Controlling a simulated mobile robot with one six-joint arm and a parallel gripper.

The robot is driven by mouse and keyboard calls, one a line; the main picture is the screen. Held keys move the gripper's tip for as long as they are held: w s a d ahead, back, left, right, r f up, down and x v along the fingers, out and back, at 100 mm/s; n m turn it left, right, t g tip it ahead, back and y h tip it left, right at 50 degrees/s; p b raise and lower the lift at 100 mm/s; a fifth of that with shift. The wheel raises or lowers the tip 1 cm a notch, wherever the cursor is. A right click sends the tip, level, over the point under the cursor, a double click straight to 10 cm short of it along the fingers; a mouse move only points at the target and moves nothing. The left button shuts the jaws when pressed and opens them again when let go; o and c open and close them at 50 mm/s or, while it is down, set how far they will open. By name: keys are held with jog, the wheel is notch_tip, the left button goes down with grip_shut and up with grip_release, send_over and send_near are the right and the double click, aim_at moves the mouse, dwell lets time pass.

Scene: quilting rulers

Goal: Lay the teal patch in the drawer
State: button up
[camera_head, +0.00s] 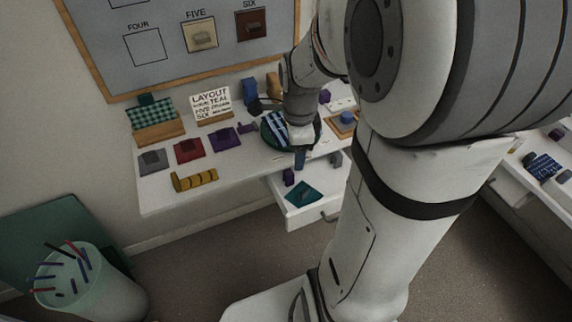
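The teal patch (303,196) lies in the open white drawer (318,212), toward its front. It looks flat, with a small raised piece on top. My gripper (300,163) points down above the back of the drawer, near the table's front edge, apart from the patch. A narrow dark blue shape shows at its tip; I cannot tell whether this is the fingers or something held. The gap between the fingers is not clear.
A small purple block (289,177) is at the drawer's back. A bin (107,295) stands at lower left.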

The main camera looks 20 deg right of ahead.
jog(key=s+a+r+n+t, duration=0.1)
jog(key=s+a+r+n, duration=0.2)
jog(key=n, duration=0.7)
jog(key=s+a+r+n, duration=0.3)
jog(key=s+n, duration=0.3)
jog(key=n, duration=0.5)
jog(key=shift+s+a+t, duration=0.15)
jog(key=shift+a+t, duration=0.25)
jog(key=shift+a, duration=0.1)
jog(key=shift+r, duration=0.1)
